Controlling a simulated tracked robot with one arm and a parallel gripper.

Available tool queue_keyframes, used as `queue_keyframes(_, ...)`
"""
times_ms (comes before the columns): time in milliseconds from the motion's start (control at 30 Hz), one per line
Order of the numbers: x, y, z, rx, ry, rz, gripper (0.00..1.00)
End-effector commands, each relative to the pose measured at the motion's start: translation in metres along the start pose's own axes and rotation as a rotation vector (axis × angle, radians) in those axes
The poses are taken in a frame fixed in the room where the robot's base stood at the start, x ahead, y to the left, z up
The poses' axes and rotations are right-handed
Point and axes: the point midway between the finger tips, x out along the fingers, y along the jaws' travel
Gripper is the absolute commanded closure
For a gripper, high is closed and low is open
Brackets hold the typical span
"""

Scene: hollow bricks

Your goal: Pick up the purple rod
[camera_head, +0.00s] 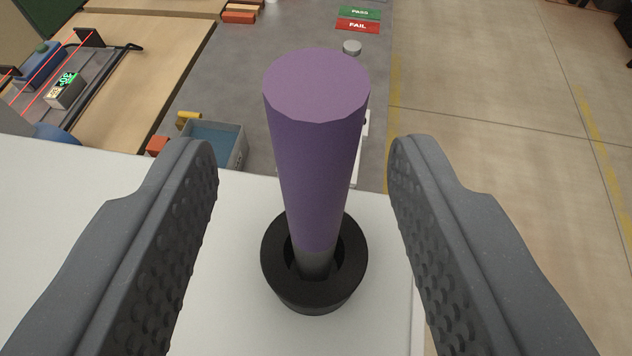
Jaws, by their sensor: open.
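The purple rod (315,160) stands upright, its lower end grey, inside a black ring-shaped holder (314,295) on a white surface (225,270). The rod's flat top faces up toward the camera. My gripper (303,160) is open, with one dark grey, studded finger on each side of the rod. A clear gap shows between the rod and each finger, so neither touches it. The bottom end of the rod is hidden inside the holder.
The white surface ends at the right, with bare floor (500,130) beyond.

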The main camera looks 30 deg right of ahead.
Motion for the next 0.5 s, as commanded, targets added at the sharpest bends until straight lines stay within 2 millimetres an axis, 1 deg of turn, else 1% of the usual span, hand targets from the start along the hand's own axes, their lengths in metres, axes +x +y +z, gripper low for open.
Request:
queue_keyframes(200, 0.030, 0.005, -0.002, -0.001, -0.005, 0.005, 0.55)
queue_keyframes(300, 0.040, 0.005, -0.002, -0.001, -0.005, 0.004, 0.55)
queue_keyframes(500, 0.043, 0.005, -0.002, 0.000, -0.002, 0.003, 0.55)
